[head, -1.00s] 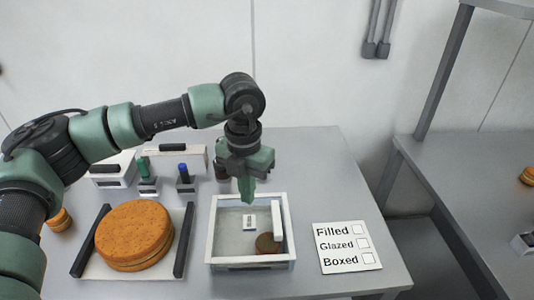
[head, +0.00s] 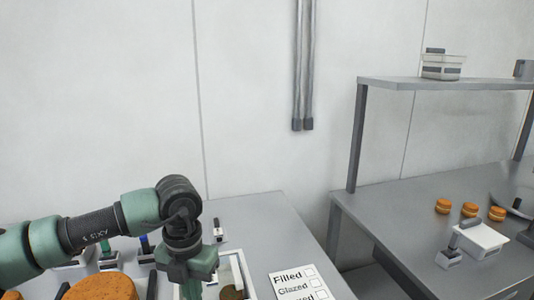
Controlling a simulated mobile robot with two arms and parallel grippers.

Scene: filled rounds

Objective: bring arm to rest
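My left arm comes in from the left at the bottom of the head view. Its gripper (head: 190,285) points down over the left part of a white-walled box (head: 241,262). The fingers are seen edge-on and low in the picture, so I cannot tell whether they are open or shut. A brown round (head: 233,293) shows inside the box, partly cut off by the picture's edge. My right gripper is not in view.
A large orange-brown round (head: 97,288) lies left of the gripper. A card reading Filled, Glazed (head: 296,283) lies right of the box.

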